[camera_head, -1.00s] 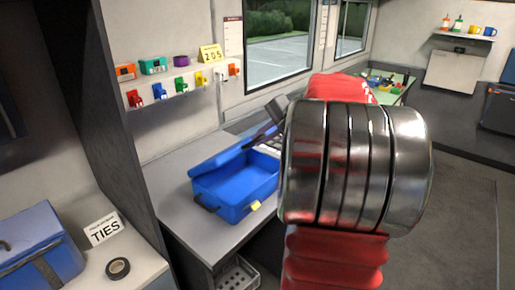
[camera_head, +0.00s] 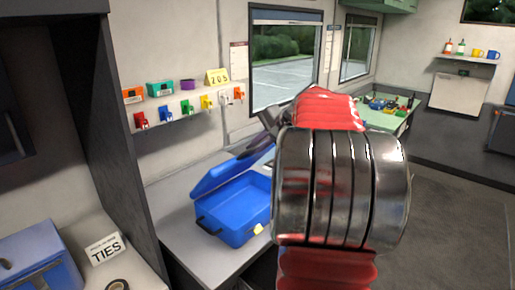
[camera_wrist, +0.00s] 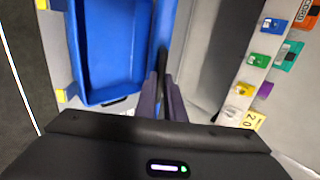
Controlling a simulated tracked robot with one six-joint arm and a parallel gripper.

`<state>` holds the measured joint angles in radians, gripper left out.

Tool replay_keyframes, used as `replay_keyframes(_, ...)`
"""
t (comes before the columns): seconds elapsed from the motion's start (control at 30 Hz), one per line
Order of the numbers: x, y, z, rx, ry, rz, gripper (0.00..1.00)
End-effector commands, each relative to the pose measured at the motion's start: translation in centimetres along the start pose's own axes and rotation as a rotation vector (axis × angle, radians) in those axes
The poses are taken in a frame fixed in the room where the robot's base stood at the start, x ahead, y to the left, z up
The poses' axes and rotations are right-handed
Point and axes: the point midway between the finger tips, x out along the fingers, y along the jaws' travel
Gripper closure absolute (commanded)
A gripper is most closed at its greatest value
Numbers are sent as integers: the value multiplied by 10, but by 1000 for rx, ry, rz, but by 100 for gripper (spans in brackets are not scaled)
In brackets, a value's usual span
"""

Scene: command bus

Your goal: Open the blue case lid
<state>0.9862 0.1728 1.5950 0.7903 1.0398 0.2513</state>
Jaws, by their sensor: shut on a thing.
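The blue case (camera_head: 236,222) sits on the grey counter at the centre left, with its blue interior visible. Its lid (camera_head: 222,176) is raised and tilted up along the wall side of the case. My gripper (camera_head: 262,152) reaches the far end of the lid, partly hidden behind my red and silver arm. In the wrist view, my gripper (camera_wrist: 161,82) is shut on the lid (camera_wrist: 163,35), seen almost edge-on. The open case (camera_wrist: 108,50) lies to its left there and looks empty.
A wall shelf (camera_head: 190,105) with coloured bins and hanging tags is behind the counter. A yellow 205 sign (camera_head: 217,77) stands on it. Floor at right is clear.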

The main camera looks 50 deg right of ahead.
Motion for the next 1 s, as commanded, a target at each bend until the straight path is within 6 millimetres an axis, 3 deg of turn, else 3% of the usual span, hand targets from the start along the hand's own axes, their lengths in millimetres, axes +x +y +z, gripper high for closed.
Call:
replay_keyframes(0.03,0,0,1,-1,-2,0,100)
replay_keyframes(0.07,0,0,1,-1,-2,0,89)
replay_keyframes(0.3,-1,0,0,0,0,0,73)
replay_keyframes(0.67,-6,0,-1,0,2,-1,73)
replay_keyframes(1.0,-53,0,-2,1,6,-2,73)
